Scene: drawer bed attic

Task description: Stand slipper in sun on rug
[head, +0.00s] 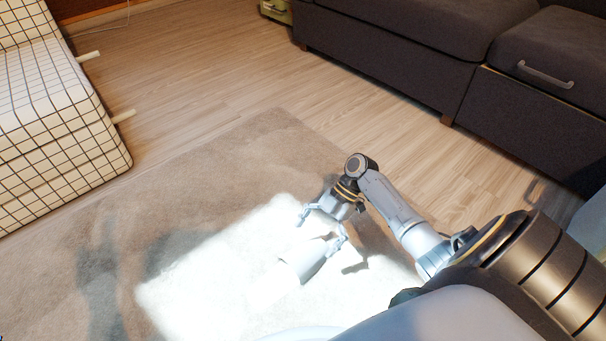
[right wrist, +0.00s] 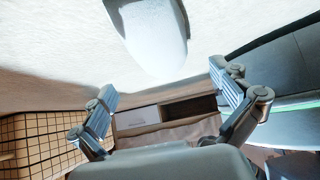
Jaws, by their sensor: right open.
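A pale slipper (head: 303,260) is on the rug (head: 190,200), inside a bright sunlit patch that washes out its lower end. Its darker side faces right; I cannot tell for sure whether it lies flat or stands. My right gripper (head: 322,226) is open and empty just beyond the slipper's upper end, with one finger close to that end. In the right wrist view the slipper (right wrist: 152,38) shows at the top, rounded end toward the open fingers (right wrist: 162,80) and apart from them. My left gripper is not in view.
A dark sofa (head: 400,45) with a drawer handle (head: 545,74) stands at the back right. A white grid-patterned bed or seat (head: 55,120) is at the left. Wooden floor (head: 220,70) lies clear between them. The rug around the slipper is free.

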